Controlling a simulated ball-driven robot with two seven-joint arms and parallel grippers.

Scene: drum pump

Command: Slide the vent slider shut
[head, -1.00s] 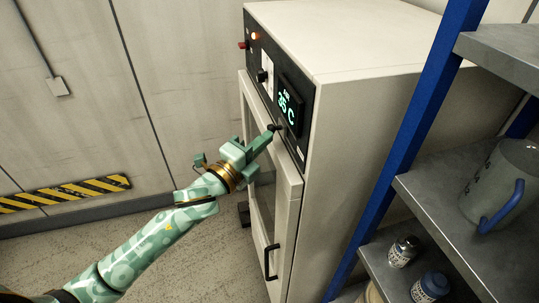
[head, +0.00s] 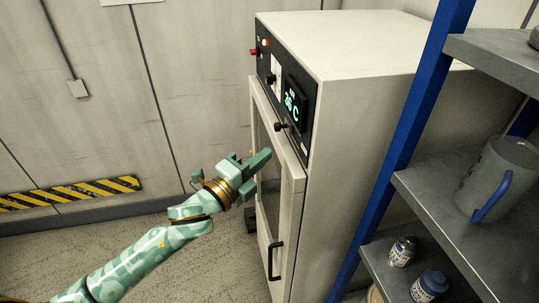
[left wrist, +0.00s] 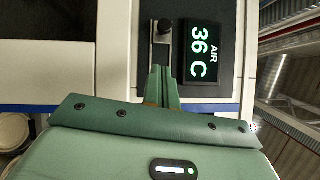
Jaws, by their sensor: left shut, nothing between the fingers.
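The vent slider's black knob (head: 281,127) sits on the black front panel of the white cabinet, below the lit display. In the left wrist view the knob (left wrist: 163,27) stands at the upper end of a short metal track (left wrist: 165,48). I cannot tell which end is shut. My left gripper (head: 267,156) is shut and empty, just below and left of the knob and apart from it, in front of the cabinet door. Its fingers (left wrist: 161,72) show in the left wrist view, short of the knob, covering the track's lower part. My right gripper is not in view.
The display (left wrist: 203,53) reads AIR 36 C. The cabinet door (head: 281,190) has a black handle (head: 272,261). On the right, a shelf rack with a blue post (head: 400,140) holds a grey jug (head: 497,178) and small jars.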

